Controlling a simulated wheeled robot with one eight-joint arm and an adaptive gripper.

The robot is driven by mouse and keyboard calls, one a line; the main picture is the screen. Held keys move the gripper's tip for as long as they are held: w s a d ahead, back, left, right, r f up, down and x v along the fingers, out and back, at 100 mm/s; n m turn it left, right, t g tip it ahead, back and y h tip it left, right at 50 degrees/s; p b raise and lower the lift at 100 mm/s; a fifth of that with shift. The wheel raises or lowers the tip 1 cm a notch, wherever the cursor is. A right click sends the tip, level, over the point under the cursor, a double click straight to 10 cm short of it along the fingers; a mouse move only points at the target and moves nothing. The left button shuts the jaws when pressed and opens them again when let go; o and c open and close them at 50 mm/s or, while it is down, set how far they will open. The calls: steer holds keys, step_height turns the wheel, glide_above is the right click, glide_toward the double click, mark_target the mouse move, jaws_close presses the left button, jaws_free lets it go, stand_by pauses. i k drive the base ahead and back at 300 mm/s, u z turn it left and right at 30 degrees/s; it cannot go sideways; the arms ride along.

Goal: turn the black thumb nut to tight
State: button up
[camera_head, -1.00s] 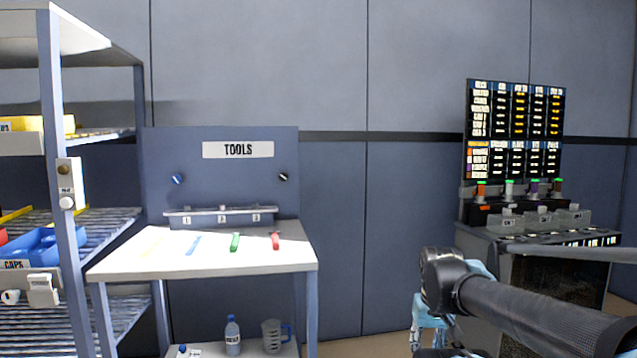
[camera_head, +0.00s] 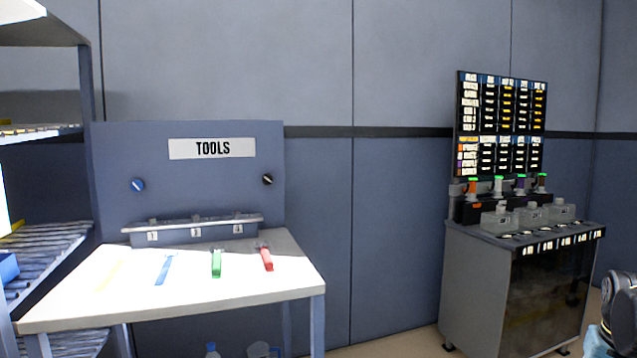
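The black thumb nut (camera_head: 268,179) sits on the right side of the upright tool panel (camera_head: 225,207), below and right of the TOOLS sign. It is small, dark with a light mark; its tightness cannot be read at this size. A blue knob (camera_head: 138,185) sits at the panel's left side. Part of my arm shows at the lower right edge, well away from the panel. My gripper's fingers are not in view.
A white-topped table (camera_head: 80,298) stands before the panel, with yellow, blue, green (camera_head: 216,263) and red (camera_head: 266,259) tools on it. A numbered rail (camera_head: 195,230) runs above it. Shelves (camera_head: 45,255) stand left, a dispensing cabinet (camera_head: 475,290) right. Floor between table and cabinet looks clear.

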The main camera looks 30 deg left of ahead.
mark_target(267, 178)
steer(key=z, duration=0.55)
steer(key=k, duration=1.2)
steer(key=u, duration=1.15)
steer(key=i, duration=1)
